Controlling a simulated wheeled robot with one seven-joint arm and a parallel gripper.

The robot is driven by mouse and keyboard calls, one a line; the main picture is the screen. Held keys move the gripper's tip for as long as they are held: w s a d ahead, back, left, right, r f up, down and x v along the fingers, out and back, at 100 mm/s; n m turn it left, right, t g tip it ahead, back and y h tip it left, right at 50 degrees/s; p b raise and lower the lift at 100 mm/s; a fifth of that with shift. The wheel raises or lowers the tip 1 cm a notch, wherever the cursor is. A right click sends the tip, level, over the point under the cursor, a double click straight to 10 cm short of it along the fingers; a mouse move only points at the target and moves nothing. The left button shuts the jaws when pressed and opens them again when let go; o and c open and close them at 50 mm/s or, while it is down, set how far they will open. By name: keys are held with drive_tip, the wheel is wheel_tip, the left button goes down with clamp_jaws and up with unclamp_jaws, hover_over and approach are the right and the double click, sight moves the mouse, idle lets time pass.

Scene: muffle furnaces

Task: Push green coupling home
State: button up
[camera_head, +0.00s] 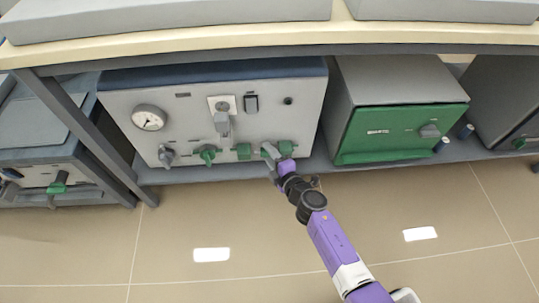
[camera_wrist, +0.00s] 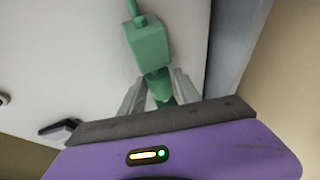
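The wrist view shows a green coupling (camera_wrist: 151,50) on a pale panel, a blocky body with a narrower stem at each end. In that view the two grey fingers of my gripper (camera_wrist: 160,82) lie on either side of its near stem. They sit very close to it; I cannot tell whether both press on it. In the head view my gripper (camera_head: 271,156) is at the lower right of the white furnace cabinet (camera_head: 189,105). A green part (camera_head: 286,148) shows just right of the fingers, and a green block (camera_head: 244,151) is to the left.
The cabinet front carries a round gauge (camera_head: 148,118), a grey lever (camera_head: 222,122) and a green valve handle (camera_head: 208,155). A green-fronted furnace (camera_head: 392,131) stands to the right. A shelf edge (camera_head: 270,51) runs above the cabinets. The tiled floor (camera_head: 165,240) in front is clear.

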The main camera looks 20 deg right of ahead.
drive_tip(key=shift+c, duration=0.5)
clamp_jaws()
idle(0.8)
